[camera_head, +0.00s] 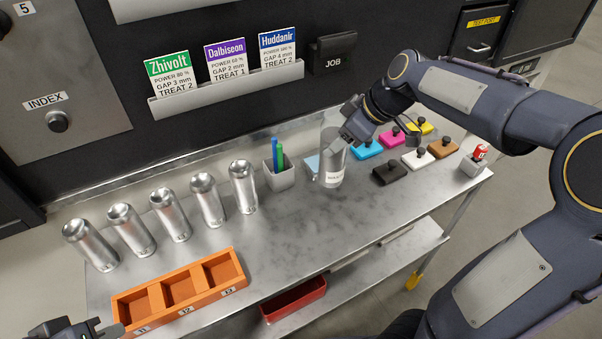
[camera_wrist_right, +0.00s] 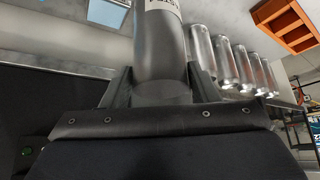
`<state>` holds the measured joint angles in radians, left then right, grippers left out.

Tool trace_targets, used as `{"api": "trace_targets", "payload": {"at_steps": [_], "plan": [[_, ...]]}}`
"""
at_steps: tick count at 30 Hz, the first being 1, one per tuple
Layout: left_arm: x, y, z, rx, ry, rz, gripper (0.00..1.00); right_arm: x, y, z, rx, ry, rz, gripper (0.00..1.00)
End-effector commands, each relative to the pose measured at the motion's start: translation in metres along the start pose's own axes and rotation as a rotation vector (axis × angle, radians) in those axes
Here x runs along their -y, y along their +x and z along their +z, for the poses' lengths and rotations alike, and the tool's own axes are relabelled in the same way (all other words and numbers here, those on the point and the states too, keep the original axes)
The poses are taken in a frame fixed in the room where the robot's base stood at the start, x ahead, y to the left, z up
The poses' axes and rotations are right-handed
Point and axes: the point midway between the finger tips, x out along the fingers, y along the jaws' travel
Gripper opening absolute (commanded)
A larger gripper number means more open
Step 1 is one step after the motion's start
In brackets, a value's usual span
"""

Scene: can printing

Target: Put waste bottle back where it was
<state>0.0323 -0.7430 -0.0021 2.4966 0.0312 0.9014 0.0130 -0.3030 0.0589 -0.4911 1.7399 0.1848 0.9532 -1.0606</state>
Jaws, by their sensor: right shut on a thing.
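The waste bottle (camera_head: 331,170) is a grey, see-through cylinder with a white label, upright at the back of the metal table. My right gripper (camera_head: 350,127) is shut on its upper part, reaching in from the right. In the right wrist view the bottle (camera_wrist_right: 160,45) stands between the two fingers (camera_wrist_right: 162,85). I cannot tell whether its base touches the table. A light blue pad (camera_head: 313,163) lies just behind and left of the bottle, partly hidden by it. My left gripper (camera_head: 75,330) shows only in part at the bottom left corner, and its fingers are not clear.
Several silver cans (camera_head: 171,214) stand in a row at left. An orange three-slot tray (camera_head: 181,311) sits in front. A pen cup (camera_head: 280,178) is left of the bottle. Coloured pads with knobs, including a black one (camera_head: 391,174), lie to its right. The table's middle front (camera_head: 300,230) is clear.

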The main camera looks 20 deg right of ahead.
Motion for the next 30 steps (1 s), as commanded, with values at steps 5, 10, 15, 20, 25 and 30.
{"api": "trace_targets", "payload": {"at_steps": [5,10,15,20,25,30], "plan": [[-0.005,-0.012,-0.006,0.0,0.0,0.0,0.0,0.025,0.036,-0.017,0.004,-0.001,-0.004,0.16],[-0.006,-0.014,-0.007,0.0,0.0,0.0,0.0,0.037,0.071,-0.017,0.003,-0.001,-0.002,0.16],[-0.006,-0.014,-0.007,0.0,0.0,0.0,0.0,0.042,0.086,-0.017,-0.001,0.0,0.001,0.16],[-0.007,-0.015,-0.008,0.0,0.0,0.0,0.0,0.049,0.102,-0.017,0.002,0.0,0.0,0.16],[-0.004,-0.01,-0.005,0.0,0.0,0.0,0.0,0.047,0.122,-0.002,0.0,0.002,0.001,0.16],[-0.005,-0.01,-0.005,0.0,0.0,0.0,0.0,0.047,0.125,-0.001,-0.002,0.0,0.003,0.16]]}}
